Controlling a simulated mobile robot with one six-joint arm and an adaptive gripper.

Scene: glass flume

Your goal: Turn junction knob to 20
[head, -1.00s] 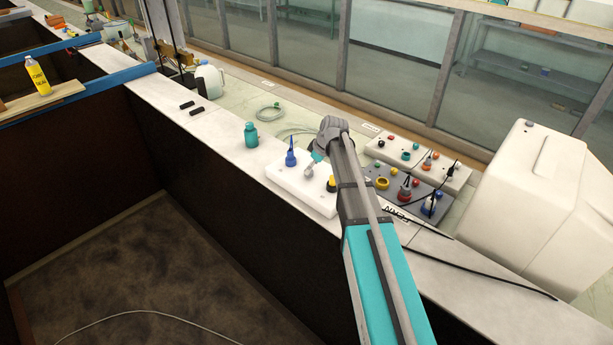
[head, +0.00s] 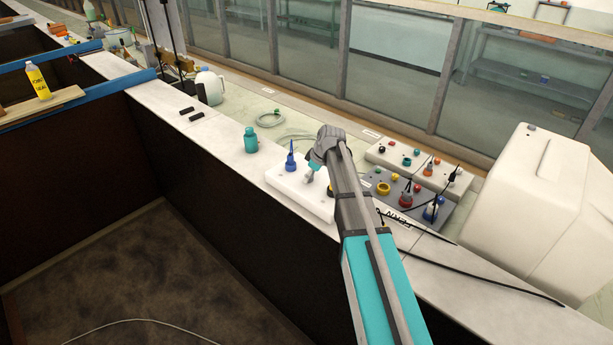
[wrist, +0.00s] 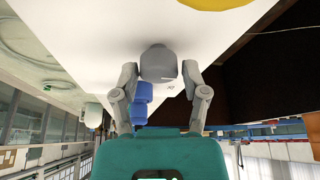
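A white panel (head: 288,181) lies on the pale wall top in the head view, with a blue pointed knob (head: 291,160) and a yellow-and-black knob, mostly hidden by my arm. In the wrist view a grey rounded knob (wrist: 158,62) stands on the white panel (wrist: 105,30). My gripper (wrist: 160,75) has one finger on each side of it, apart, with narrow gaps showing. The blue knob (wrist: 143,100) is close by the left finger, and a yellow part (wrist: 215,3) shows at the top edge. No scale or number is readable, and no label tells which knob is the junction one.
Grey and white boxes with coloured knobs (head: 408,190) sit right of my arm. A teal bottle (head: 251,140) stands left of the panel. A large white tank (head: 530,205) is at the right. A black cable (head: 480,278) runs along the wall top. The deep basin lies in front.

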